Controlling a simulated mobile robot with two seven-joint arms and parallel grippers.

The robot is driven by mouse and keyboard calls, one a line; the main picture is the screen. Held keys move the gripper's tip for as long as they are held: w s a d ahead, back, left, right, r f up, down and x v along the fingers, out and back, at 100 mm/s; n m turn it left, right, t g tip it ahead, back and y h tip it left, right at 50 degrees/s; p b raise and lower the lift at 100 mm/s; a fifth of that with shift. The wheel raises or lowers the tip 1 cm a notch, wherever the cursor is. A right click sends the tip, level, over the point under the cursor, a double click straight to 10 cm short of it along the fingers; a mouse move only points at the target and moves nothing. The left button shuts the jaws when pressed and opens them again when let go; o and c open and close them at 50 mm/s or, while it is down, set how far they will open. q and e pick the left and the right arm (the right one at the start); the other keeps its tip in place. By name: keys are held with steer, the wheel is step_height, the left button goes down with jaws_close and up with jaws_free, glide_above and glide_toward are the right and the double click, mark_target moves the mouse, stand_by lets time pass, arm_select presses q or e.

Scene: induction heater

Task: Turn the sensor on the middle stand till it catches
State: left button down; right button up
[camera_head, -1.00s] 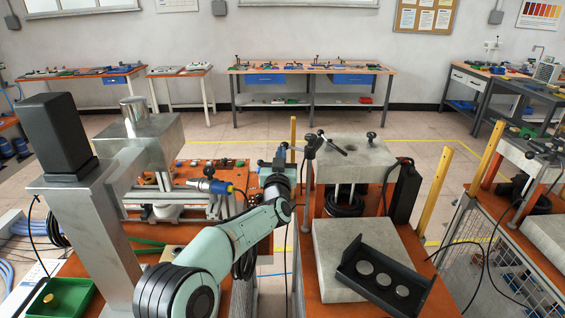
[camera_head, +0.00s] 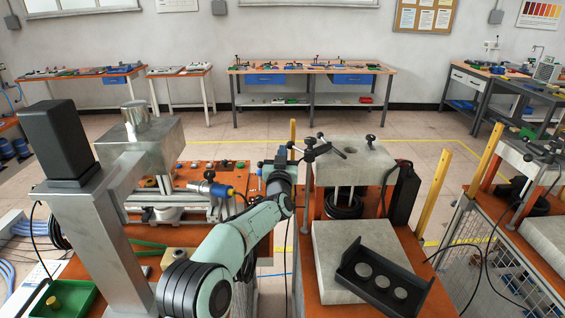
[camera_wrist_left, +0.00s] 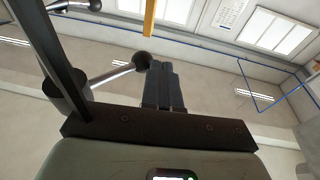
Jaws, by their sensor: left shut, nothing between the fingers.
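The middle stand (camera_head: 361,247) is an orange table with concrete blocks and upright posts. At its upper left, on a post, sits a dark sensor part (camera_head: 309,153) with thin levers ending in black balls. My left gripper (camera_head: 284,152) is just left of it, small and partly merged with the dark parts. In the left wrist view its fingers (camera_wrist_left: 163,84) are shut together and empty. A silver lever with a black ball (camera_wrist_left: 141,59) passes close beside the fingertips; I cannot tell whether they touch. The lever runs to a dark hub (camera_wrist_left: 66,95) at left. My right gripper is not in view.
A black tray (camera_head: 346,277) with round metal discs lies on the lower concrete block (camera_head: 330,240). A metal column with a black block (camera_head: 58,143) stands at left. Another stand (camera_head: 525,160) with a wire cage is at right. Open floor (camera_head: 425,155) lies behind.

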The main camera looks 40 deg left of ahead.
arm_select(q)
steer(key=b+v, duration=0.3)
steer(key=v, duration=1)
steer(key=shift+s, duration=0.15)
steer(key=shift+d+f, duration=0.1)
